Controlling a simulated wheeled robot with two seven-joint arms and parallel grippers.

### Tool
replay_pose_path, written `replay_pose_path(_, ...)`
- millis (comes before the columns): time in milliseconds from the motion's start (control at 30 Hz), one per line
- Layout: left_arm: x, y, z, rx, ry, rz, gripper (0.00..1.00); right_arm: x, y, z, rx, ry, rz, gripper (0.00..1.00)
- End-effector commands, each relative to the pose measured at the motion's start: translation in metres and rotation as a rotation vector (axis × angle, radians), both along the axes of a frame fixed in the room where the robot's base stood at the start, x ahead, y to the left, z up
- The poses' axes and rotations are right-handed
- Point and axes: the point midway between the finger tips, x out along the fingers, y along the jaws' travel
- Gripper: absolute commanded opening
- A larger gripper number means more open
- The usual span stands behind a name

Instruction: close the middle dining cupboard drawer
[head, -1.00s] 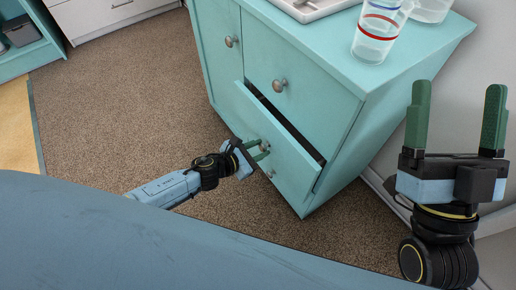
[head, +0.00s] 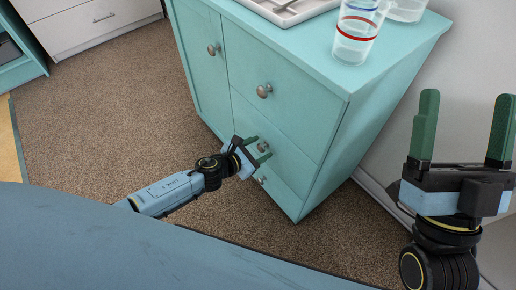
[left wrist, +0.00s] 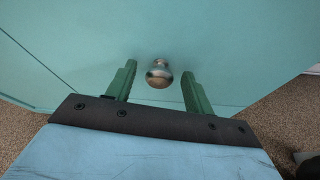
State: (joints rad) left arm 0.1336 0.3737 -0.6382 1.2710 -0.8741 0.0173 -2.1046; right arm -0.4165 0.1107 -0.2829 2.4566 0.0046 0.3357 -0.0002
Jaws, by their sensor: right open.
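The turquoise dining cupboard (head: 365,115) stands at the centre right of the head view. Its middle drawer (head: 290,150) looks flush with the front, with no visible gap. My left gripper (head: 259,149) is at this drawer's round metal knob (head: 263,146). In the left wrist view the knob (left wrist: 159,74) lies between the two green fingers of my left gripper (left wrist: 158,68), with space on both sides. The fingers are open and point at the drawer front. My right gripper (head: 465,125) is raised at the right, open and empty.
A white tray (head: 272,12) with cutlery and a clear jug (head: 355,35) with coloured bands stand on the cupboard top. A top drawer knob (head: 264,91) and a lower knob (head: 262,180) stick out nearby. Carpet (head: 100,120) to the left is clear.

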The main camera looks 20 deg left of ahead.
Motion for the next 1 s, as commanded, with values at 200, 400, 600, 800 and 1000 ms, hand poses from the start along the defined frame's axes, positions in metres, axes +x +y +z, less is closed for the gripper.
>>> replay_pose_path(200,-0.003,0.002,0.001,0.001,0.002,0.000,0.52,0.000,0.000,0.003,0.001,0.000,0.001,0.79)
replay_pose_path(400,-0.025,0.013,0.012,0.002,0.004,0.000,0.52,0.010,0.003,-0.001,-0.037,0.126,0.002,0.79)
replay_pose_path(600,-0.064,0.034,0.029,0.000,0.005,0.001,0.52,0.022,0.006,-0.015,-0.092,0.310,0.003,0.79)
replay_pose_path(800,-0.091,0.048,0.042,0.001,0.002,0.000,0.52,0.034,0.005,-0.044,-0.148,0.484,-0.008,0.79)
replay_pose_path(1000,-0.107,0.057,0.048,0.001,0.001,-0.001,0.52,0.037,0.003,-0.060,-0.175,0.577,-0.015,0.79)
